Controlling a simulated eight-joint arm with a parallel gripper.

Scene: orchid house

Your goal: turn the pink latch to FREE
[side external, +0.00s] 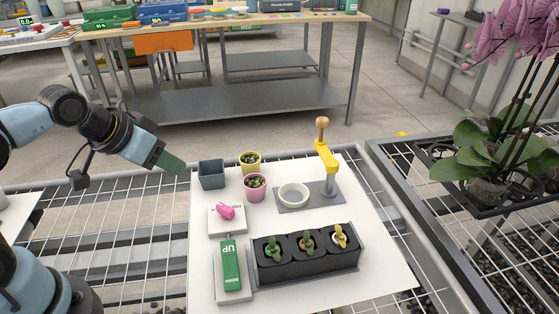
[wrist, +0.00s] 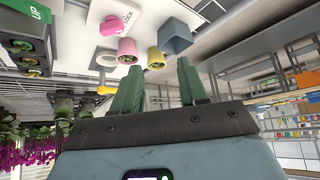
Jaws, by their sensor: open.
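The pink latch (side external: 226,211) sits on a white block (side external: 229,226) on the white board, left of the middle in the side external view. In the wrist view the pink latch (wrist: 110,25) shows near the top, with dark lettering on its white block that I cannot fully read. My gripper (side external: 171,163) is up and to the left of the board, apart from the latch and touching nothing. In the wrist view the two green fingers of my gripper (wrist: 158,88) stand apart with nothing between them. The FREE mark is not legible.
A green switch marked UP (side external: 230,264) lies just in front of the latch. A grey-blue box (side external: 211,175), a yellow pot (side external: 250,160) and a pink pot (side external: 255,185) stand behind it. A black planter (side external: 310,260), white ring (side external: 293,193) and yellow press (side external: 327,155) are to the right.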

